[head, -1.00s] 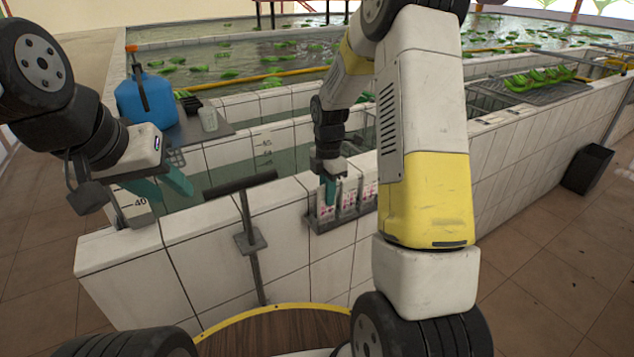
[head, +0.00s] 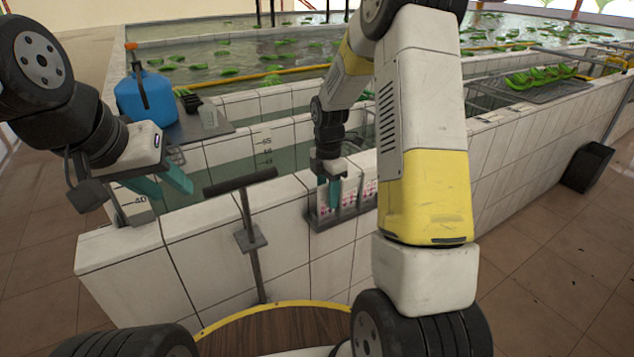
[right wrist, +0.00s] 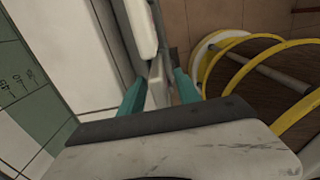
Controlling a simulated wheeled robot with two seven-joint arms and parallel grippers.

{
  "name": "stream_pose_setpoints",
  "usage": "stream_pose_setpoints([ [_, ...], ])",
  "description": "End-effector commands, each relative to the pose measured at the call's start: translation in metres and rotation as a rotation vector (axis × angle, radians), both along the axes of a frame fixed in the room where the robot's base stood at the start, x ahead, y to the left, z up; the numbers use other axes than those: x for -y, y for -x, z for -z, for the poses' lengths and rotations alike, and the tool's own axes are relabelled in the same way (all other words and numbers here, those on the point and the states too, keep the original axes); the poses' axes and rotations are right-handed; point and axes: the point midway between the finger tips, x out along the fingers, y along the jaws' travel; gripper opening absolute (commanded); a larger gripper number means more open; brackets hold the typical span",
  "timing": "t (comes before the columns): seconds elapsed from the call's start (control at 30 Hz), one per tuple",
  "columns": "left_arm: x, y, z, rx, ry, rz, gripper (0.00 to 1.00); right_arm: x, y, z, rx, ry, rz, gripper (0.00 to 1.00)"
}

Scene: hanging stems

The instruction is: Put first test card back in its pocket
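The card rack (head: 343,218) is a grey holder with pockets, fixed to the front of the white tiled wall. White test cards with red marks stand in it; one card (head: 368,190) shows at its right end. My right gripper (head: 329,205) points down over the rack's left pocket with its teal fingers spread. In the right wrist view the first test card (right wrist: 157,84) stands between the parted fingers, at the pocket; how deep it sits is hidden. My left gripper (head: 165,190) is empty above the wall's left end; its fingers look apart.
A dark T-shaped handle (head: 240,182) on a post stands left of the rack. A blue jug (head: 146,98) and a clear cup (head: 208,115) stand on a ledge behind the wall. A black bin (head: 587,167) is on the floor at right.

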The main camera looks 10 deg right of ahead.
Motion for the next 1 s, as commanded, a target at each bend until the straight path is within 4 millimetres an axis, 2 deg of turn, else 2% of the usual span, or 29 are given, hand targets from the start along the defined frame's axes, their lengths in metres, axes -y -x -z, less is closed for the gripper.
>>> stream_pose_setpoints([
  [0.17,0.0,0.0,0.0,0.0,0.0,0.0,0.36,0.0,-0.001,-0.011,0.004,0.0,0.0,0.39],
  [0.4,0.0,0.0,0.0,0.0,0.0,0.0,0.36,0.0,-0.001,-0.052,0.005,-0.001,0.001,0.39],
  [0.67,0.0,0.0,0.0,0.0,0.0,0.0,0.36,0.0,0.002,-0.084,0.011,-0.002,0.028,0.39],
  [0.77,0.0,0.0,0.0,0.0,0.0,0.0,0.36,-0.001,0.014,-0.106,0.044,-0.014,0.132,0.39],
  [0.87,0.0,0.0,0.0,0.0,0.0,0.0,0.36,-0.003,0.036,-0.139,0.098,-0.043,0.32,0.39],
  [1.0,0.0,0.0,0.0,0.0,0.0,0.0,0.36,-0.006,0.079,-0.184,0.173,-0.121,0.65,0.39],
])
